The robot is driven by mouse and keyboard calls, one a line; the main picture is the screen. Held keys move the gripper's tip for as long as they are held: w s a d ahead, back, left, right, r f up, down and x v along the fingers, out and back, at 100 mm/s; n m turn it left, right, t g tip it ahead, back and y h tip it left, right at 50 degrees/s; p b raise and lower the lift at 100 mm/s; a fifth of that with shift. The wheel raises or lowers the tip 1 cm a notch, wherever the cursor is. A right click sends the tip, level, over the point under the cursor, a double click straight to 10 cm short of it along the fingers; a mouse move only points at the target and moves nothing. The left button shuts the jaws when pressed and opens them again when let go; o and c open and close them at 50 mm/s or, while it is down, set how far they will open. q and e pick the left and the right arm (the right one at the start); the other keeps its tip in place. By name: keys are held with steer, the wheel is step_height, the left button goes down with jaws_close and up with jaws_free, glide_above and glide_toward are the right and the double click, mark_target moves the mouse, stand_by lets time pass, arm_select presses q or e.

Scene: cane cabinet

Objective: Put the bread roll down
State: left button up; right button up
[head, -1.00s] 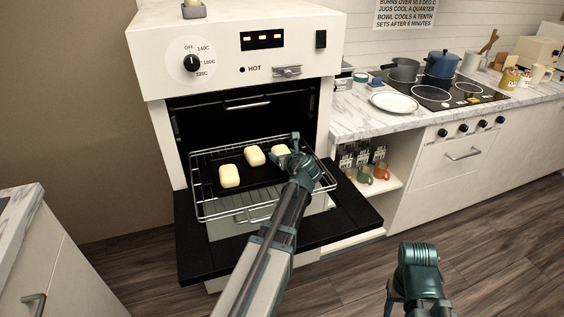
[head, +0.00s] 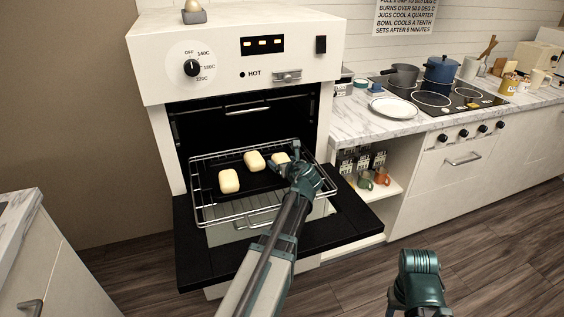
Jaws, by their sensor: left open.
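Three pale bread rolls lie on the dark baking tray (head: 256,180) on the pulled-out oven rack: a left roll (head: 229,181), a middle roll (head: 254,161) and a right roll (head: 280,158). My left gripper (head: 294,150) is open at the right end of the tray, just beside the right roll. Its body and wrist hide part of that roll's right side, and I cannot tell whether a finger touches it. Part of my right arm shows at the bottom right, but its fingers are not visible.
The oven door (head: 345,212) is folded down under the wire rack (head: 205,218). To the right, a counter holds a white plate (head: 394,107), a blue pot (head: 441,70) and a grey pan (head: 402,76). Mugs (head: 381,176) stand on an open shelf beside the oven.

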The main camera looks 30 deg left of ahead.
arm_select(q)
steer(key=p+v, duration=0.3)
steer(key=v, duration=0.7)
steer(key=shift+a+r, duration=0.1)
steer(key=shift+r, duration=0.05)
steer(key=shift+s+d+r+p, duration=0.2)
steer(key=shift+s+d+p, duration=0.25)
steer(key=shift+d, duration=0.1)
